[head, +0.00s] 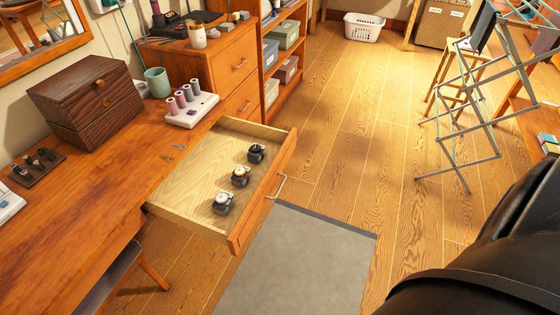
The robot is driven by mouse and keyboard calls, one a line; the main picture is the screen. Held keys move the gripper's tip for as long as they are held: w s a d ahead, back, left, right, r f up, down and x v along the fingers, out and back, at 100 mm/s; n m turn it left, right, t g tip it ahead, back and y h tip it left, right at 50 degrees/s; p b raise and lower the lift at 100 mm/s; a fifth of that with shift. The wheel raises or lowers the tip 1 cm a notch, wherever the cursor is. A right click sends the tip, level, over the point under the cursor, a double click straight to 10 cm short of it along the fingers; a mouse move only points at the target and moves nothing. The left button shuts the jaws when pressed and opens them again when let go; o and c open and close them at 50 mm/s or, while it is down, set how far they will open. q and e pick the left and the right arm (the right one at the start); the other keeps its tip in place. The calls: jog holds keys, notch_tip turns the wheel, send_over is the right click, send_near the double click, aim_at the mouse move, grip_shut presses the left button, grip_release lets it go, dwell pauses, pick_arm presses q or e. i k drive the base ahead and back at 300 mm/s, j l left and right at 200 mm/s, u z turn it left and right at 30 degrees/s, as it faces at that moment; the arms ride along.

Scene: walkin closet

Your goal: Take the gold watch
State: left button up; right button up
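An open drawer (185,219) of the wooden desk holds three watches in a row, each on a dark stand. The middle watch (240,173) has a pale face with what looks like a gold rim. The nearest watch (223,199) has a whitish face and a rim whose colour I cannot tell for sure. The farthest watch (257,149) looks dark. The watches stand apart from each other. Neither of my grippers is in view. A large black part at the lower right looks like my own arm.
The desk (110,190) carries a dark wooden box (90,98), a cup (157,82), a white spool rack (195,112) and a small dark tray (30,180). A grey rug (300,265) lies before the drawer. A drying rack (460,140) stands right. Floor between is clear.

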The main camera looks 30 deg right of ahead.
aim_at(240, 176)
jog(key=z, duration=0.75)
jog(key=i+l+u, duration=0.15)
jog(key=k+l, duration=0.05)
jog(key=l, duration=0.05)
